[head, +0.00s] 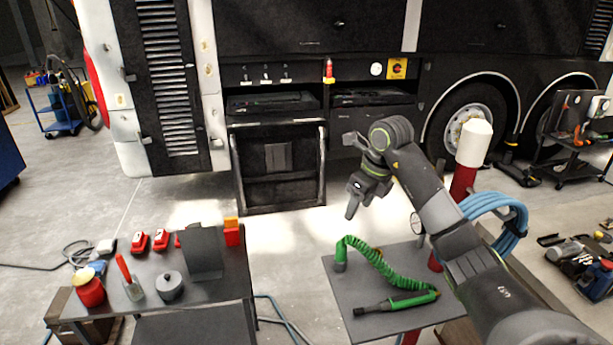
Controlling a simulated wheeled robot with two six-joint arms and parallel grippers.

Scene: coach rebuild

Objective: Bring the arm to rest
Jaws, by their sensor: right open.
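My right arm (438,195) comes in from the lower right and is raised and bent over the small table at the right. My right gripper (359,199) hangs at its end, open and empty, with its fingers pointing down. It is in the air in front of the coach's open lower bay, above and apart from the small table. My left arm and left gripper are not in view.
The right table (350,290) carries a green coiled hose (375,262) with a black-tipped tool. The left table (215,291) holds red and dark items. The coach (290,30) stands behind, its lower flap (279,200) hanging down. A red-and-white post (464,180) stands beside my arm.

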